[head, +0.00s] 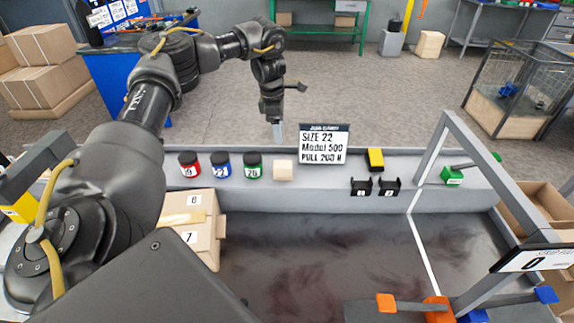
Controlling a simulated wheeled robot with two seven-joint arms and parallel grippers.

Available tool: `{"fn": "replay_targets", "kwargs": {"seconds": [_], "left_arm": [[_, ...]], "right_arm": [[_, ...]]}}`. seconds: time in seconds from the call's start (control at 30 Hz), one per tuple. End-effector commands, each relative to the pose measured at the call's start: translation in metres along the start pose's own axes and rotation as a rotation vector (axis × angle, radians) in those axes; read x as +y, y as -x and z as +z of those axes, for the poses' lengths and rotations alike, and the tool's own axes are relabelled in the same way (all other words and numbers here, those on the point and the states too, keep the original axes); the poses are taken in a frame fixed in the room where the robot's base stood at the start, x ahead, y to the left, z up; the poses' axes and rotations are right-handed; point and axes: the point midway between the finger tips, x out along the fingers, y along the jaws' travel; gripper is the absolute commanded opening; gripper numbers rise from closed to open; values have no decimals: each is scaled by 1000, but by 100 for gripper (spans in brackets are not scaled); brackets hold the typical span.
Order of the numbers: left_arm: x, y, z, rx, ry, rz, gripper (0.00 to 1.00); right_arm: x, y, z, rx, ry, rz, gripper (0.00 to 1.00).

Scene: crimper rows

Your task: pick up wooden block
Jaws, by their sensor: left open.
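The wooden block (283,171) is a small pale cube on the grey ledge at the back of the workbench. It stands between the green-labelled jar and the white sign. My left gripper (277,132) hangs pointing down above and slightly left of the block, apart from it. Its jaws are open, with nothing seen between them. The block is fully in sight. My right gripper does not show.
Red (189,164), blue (220,165) and green (252,166) labelled jars stand left of the block. A white sign (323,145) stands close on its right. A yellow block (375,159) and black holders (388,187) are farther right. Cardboard boxes (205,228) sit below the jars.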

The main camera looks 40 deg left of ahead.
Motion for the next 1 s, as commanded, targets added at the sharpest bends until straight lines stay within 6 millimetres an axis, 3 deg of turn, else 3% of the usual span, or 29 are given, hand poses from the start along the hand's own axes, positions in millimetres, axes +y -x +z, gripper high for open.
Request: {"fn": "replay_targets", "kwargs": {"seconds": [0.03, 0.27, 0.57, 0.73, 1.0], "left_arm": [[0, -25, -3, 0, 0, 0, 65], [0, -65, -8, 0, 0, 0, 65], [0, -73, -7, 0, -2, -1, 65], [0, -100, -8, 2, -2, -4, 65], [0, -124, -8, 0, -2, -1, 65]], "right_arm": [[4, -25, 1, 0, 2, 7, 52], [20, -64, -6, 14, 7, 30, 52], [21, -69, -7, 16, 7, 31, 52], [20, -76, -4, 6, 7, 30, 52], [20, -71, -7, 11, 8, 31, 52]]}}
